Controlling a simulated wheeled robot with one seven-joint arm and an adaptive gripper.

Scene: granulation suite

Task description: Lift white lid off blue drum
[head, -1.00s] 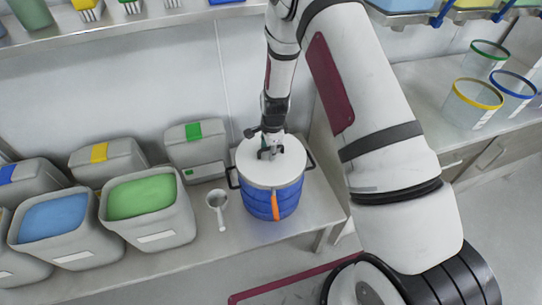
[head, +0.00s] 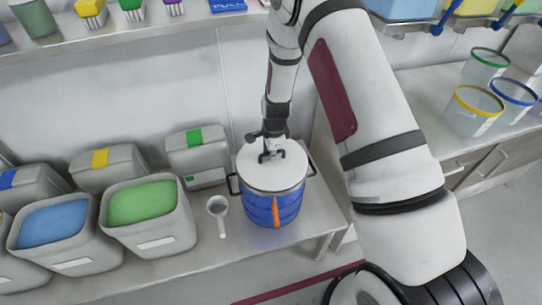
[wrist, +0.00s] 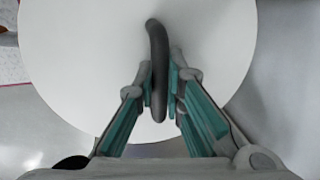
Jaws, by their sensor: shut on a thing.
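The blue drum (head: 262,212) stands on the steel bench, with dark side handles and an orange strip on its front. The round white lid (head: 287,175) sits on top of the drum, and it fills much of the wrist view (wrist: 215,35). A dark handle (wrist: 157,50) stands up from the lid's middle. My gripper (head: 271,154) is over the lid's centre. In the wrist view my gripper's green-padded fingers (wrist: 166,80) are shut on the handle from both sides. I see no clear gap between lid and drum.
A white scoop (head: 218,209) lies left of the drum. Open bins with green (head: 141,202) and blue (head: 52,220) contents stand further left, with lidded grey bins behind. A shelf (head: 130,38) runs above. Clear buckets (head: 474,110) stand on the right counter.

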